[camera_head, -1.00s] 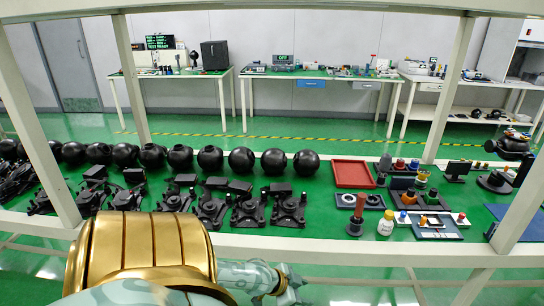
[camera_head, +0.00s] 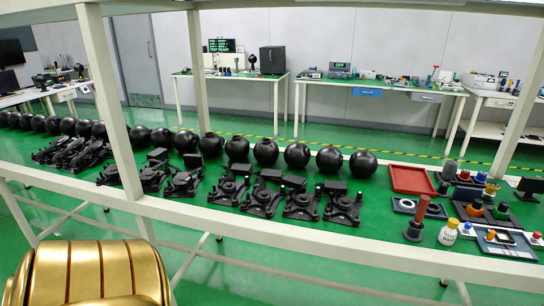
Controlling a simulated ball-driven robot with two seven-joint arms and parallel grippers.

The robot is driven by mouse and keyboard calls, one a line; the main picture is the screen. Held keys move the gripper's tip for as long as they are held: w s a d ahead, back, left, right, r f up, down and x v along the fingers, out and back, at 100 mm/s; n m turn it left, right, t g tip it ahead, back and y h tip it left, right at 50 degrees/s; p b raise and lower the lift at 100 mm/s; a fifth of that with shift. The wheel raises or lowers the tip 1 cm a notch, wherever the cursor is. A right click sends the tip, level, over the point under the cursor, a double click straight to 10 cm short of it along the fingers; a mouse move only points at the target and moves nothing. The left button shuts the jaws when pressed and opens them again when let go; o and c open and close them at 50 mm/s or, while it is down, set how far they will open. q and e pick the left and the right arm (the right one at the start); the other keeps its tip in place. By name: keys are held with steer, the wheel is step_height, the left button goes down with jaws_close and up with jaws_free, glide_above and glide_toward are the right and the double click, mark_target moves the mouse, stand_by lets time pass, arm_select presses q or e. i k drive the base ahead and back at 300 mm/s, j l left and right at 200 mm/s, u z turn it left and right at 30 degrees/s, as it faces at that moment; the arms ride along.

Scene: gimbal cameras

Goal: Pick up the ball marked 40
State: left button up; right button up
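A row of black balls (camera_head: 297,155) runs along the green table, from the far left to left of the red tray. No number can be read on any ball from here, so I cannot tell which one is marked 40. Some balls at the left are partly behind a frame post. Neither of my grippers is in view; only a gold part of my own body shows at the bottom left.
Black bracket-like stands (camera_head: 303,204) sit in front of the balls. A red tray (camera_head: 412,180), a white bottle (camera_head: 448,232) and small coloured parts stand at the right. A cream post (camera_head: 110,100) and front rail (camera_head: 300,238) frame the table. Benches stand behind.

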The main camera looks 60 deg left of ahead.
mark_target(329, 159)
steer(key=i+u, duration=0.15)
steer(key=u, duration=0.25)
steer(key=i+u, duration=0.15)
steer(key=u, duration=0.3)
steer(key=i+u, duration=0.15)
steer(key=u, duration=0.25)
steer(key=i+u, duration=0.1)
steer(key=u, duration=0.3)
